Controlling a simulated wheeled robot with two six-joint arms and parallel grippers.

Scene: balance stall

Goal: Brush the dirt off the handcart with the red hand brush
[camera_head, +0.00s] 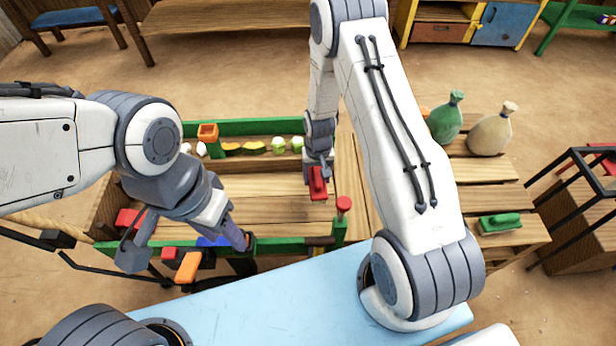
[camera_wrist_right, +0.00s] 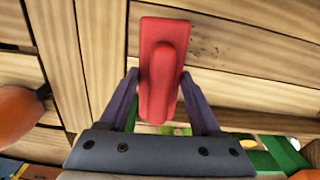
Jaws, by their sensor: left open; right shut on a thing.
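The red hand brush (camera_head: 318,184) is held in my right gripper (camera_head: 319,160), over the plank bed of the handcart (camera_head: 275,210). In the right wrist view the red brush (camera_wrist_right: 163,65) sits between the two fingers, above pale planks (camera_wrist_right: 245,45). A few small dark specks show on the planks beside it; I cannot tell whether the brush touches the wood. The handcart has green rails at its back and front.
A red-topped post (camera_head: 343,204) rises at the cart's front rail. Small coloured items line the back rail. A dark-framed stand is at far right.

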